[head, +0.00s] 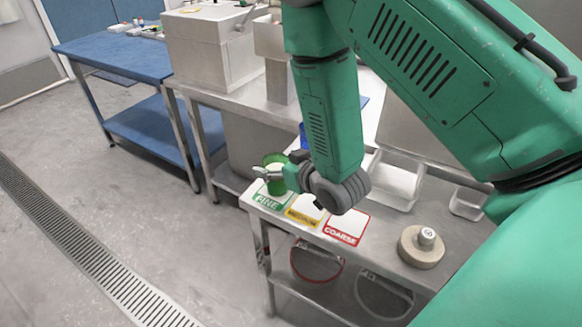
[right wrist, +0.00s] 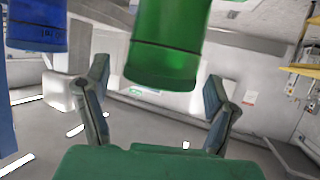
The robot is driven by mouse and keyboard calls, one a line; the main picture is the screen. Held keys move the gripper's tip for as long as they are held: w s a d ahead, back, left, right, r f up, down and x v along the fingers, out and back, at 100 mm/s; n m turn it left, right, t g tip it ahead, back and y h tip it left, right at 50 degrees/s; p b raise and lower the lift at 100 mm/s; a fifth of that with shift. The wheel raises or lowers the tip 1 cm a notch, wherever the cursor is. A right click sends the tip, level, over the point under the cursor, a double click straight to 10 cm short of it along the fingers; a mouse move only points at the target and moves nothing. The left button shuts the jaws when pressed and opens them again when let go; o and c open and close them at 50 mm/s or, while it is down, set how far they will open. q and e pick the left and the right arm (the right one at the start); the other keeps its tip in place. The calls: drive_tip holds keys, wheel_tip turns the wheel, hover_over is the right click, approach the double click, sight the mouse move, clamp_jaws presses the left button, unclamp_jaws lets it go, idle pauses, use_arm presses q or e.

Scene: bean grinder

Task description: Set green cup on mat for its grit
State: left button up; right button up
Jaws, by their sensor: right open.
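The green cup (head: 274,160) stands upright at the far end of the FINE mat (head: 268,200) in the head view, partly hidden by my right gripper (head: 270,173). Its base is hard to see, so I cannot tell whether it touches the mat. In the right wrist view the green cup (right wrist: 165,45) shows between and beyond the two spread fingers of the right gripper (right wrist: 157,74), with gaps at both sides. The MEDIUM mat (head: 304,208) and COARSE mat (head: 346,228) lie to the right. My left gripper is not in view.
A blue cup (head: 303,134) stands behind my right arm; it also shows in the wrist view (right wrist: 38,25). White bins (head: 398,185) and a round tamper-like item (head: 421,246) are on the steel table. A metal machine (head: 210,50) stands behind. A blue table (head: 110,52) is at left.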

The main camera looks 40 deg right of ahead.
drive_tip(key=p+v, duration=0.7)
drive_tip(key=v, duration=0.4)
drive_tip(key=shift+s, duration=0.15)
idle(0.3)
